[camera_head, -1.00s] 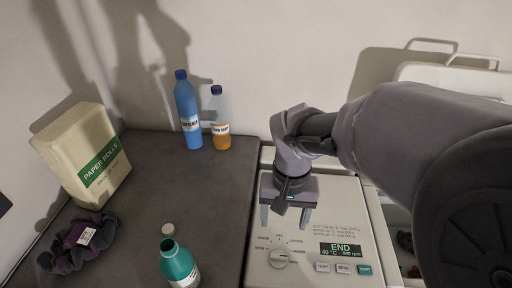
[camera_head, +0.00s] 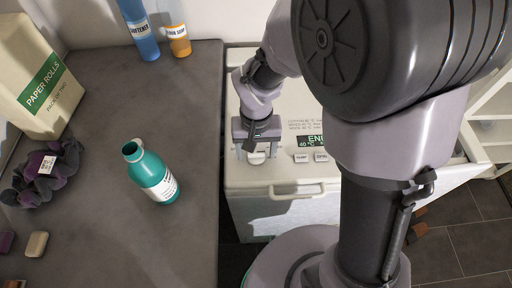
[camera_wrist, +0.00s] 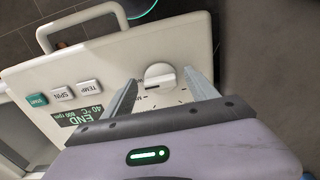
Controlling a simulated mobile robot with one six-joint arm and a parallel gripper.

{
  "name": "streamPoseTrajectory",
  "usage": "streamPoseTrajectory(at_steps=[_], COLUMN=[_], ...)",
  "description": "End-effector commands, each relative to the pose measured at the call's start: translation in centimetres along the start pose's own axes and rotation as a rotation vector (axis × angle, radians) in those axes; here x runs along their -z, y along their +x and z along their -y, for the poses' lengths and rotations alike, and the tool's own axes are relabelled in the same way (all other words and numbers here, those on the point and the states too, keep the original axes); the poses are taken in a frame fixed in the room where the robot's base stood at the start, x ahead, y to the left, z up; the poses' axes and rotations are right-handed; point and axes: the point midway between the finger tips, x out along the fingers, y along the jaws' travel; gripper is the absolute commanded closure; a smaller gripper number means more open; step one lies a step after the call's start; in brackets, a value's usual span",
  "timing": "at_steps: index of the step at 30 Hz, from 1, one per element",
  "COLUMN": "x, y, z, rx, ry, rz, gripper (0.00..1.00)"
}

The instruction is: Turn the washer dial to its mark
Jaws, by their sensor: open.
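The washer dial (camera_wrist: 160,76) is a round white knob with a dark pointer line on the washer's panel (camera_wrist: 100,70). In the wrist view it lies between and just beyond the tips of my open gripper (camera_wrist: 157,82), with a finger on each side. I cannot tell whether the fingers touch it. Part of the printed scale around the dial is hidden by my gripper. In the head view my gripper (camera_head: 257,152) is down over the panel, and the dial (camera_head: 257,158) shows partly between the fingers. The display (camera_wrist: 78,117) reads END, 40 °C, 800 rpm.
TEMP, SPIN and START buttons (camera_wrist: 62,93) sit beside the dial. A handle (camera_head: 296,190) projects at the washer's front.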

Motion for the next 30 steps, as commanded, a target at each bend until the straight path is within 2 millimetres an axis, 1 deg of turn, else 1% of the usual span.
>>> streamPoseTrajectory(at_steps=[2,3,5,9,11,12,17,21,26,30], x=[0.0,0.0,0.0,0.0,0.0,0.0,0.0,-0.01,0.01,0.01], y=[-0.05,-0.05,-0.05,-0.06,-0.06,-0.06,-0.08,-0.14,-0.22,-0.28], z=[0.0,0.0,0.0,0.0,0.0,0.0,-0.01,-0.04,-0.08,-0.14], rx=[0.0,0.0,0.0,0.0,0.0,0.0,0.0,0.0,0.0,0.0], ry=[0.0,0.0,0.0,0.0,0.0,0.0,-0.011,-0.053,-0.153,-0.275], rz=[0.0,0.0,0.0,0.0,0.0,0.0,0.0,0.001,0.0,0.001], gripper=[0.33,0.41,0.52,0.8,0.92,0.95,0.95,0.95,0.95,0.95])
